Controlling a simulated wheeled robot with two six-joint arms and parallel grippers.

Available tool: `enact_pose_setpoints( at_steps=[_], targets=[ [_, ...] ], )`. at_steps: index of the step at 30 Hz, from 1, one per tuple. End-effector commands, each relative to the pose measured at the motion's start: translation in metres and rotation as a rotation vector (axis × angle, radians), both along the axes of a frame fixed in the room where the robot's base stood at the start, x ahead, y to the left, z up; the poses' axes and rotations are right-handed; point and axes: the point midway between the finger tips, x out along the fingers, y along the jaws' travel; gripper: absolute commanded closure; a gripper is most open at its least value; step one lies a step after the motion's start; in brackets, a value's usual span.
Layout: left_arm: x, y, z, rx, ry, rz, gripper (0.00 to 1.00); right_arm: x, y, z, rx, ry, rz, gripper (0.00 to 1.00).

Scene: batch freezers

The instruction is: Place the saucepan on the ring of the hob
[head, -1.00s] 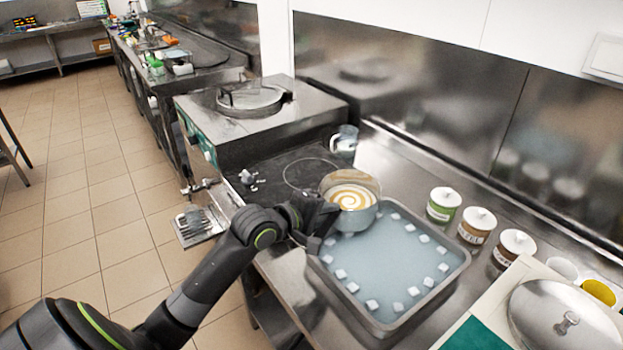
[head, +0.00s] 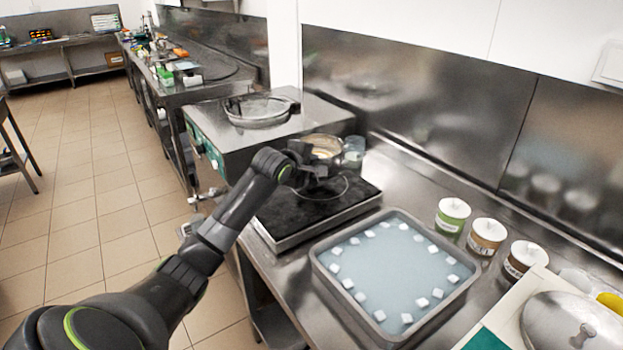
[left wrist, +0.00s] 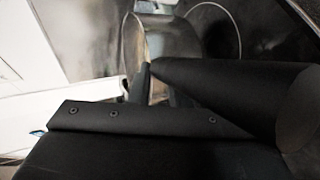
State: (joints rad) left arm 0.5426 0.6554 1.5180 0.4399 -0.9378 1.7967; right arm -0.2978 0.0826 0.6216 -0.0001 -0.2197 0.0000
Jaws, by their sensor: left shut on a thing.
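The metal saucepan (head: 324,147), with a pale swirl of contents inside, is held upright by my left gripper (head: 316,166), which is shut on it. In the head view the saucepan shows at the far edge of the black hob (head: 285,221), just beyond the ring (head: 346,191). I cannot tell its height above the hob. The gripper covers part of the ring and of the pan's near side. In the left wrist view the pan's wall (left wrist: 158,35) stands beside the ring's curved line (left wrist: 240,38), and the gripper hides the pan's lower part. My right gripper is not in view.
A clear jug (head: 353,150) stands close to the right of the saucepan. The tray (head: 468,283) of bluish liquid with white cubes lies in front of the hob. Several labelled jars (head: 453,215) stand at right. A steel machine (head: 230,135) stands behind the hob.

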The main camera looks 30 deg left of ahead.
Motion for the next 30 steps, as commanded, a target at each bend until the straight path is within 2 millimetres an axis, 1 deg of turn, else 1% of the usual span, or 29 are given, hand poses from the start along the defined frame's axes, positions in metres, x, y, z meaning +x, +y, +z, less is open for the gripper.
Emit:
enact_pose_setpoints(
  at_steps=[2, 9, 11, 14, 24, 25, 29, 30],
  targets=[
    [0.001, -0.001, -0.003, 0.001, -0.007, -0.002, 1.00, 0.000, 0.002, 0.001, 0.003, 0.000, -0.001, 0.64],
    [0.000, -0.001, -0.039, 0.001, -0.006, -0.002, 1.00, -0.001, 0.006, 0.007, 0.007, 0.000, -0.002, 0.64],
    [0.001, -0.001, -0.044, 0.003, -0.007, -0.003, 1.00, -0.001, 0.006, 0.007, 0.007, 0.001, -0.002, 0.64],
    [0.001, -0.001, -0.048, 0.003, -0.010, -0.004, 1.00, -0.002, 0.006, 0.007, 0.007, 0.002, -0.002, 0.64],
    [0.001, -0.001, -0.051, 0.002, -0.009, -0.004, 1.00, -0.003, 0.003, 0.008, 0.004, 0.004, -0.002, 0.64],
    [0.000, -0.001, -0.054, 0.001, -0.001, -0.001, 0.79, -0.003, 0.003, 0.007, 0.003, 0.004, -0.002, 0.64],
    [0.000, -0.001, -0.054, 0.001, -0.001, -0.001, 0.62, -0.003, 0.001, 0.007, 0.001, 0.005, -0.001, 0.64],
    [0.000, -0.001, -0.054, 0.001, -0.001, -0.001, 0.61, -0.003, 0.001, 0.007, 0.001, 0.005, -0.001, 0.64]
  ],
)
